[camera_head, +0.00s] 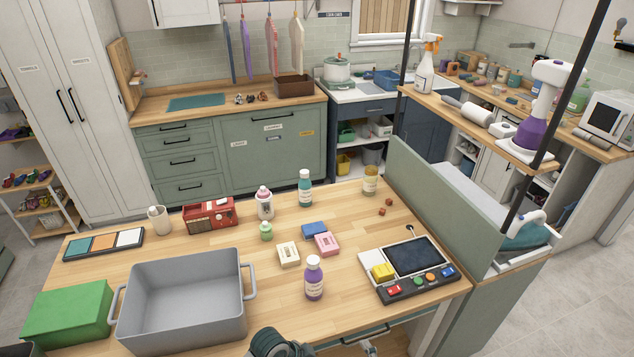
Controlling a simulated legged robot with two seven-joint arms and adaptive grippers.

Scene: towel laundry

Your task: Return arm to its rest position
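No towel or clear gripper fingers show in the head view. A dark rounded part, which looks like a piece of one of my arms, shows at the bottom edge just right of the grey tub. I cannot tell which arm it belongs to. A small pale metallic piece shows further right, below the table's front edge, too cut off to identify. Neither gripper's fingertips can be seen, and no held object is visible.
The wooden table (350,232) holds a grey tub (185,305), green box (68,313), red radio (209,216), purple bottle (314,278), teal bottle (305,188) and control panel (414,268). A green partition (440,200) borders its right. Bare wood lies between tub and purple bottle.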

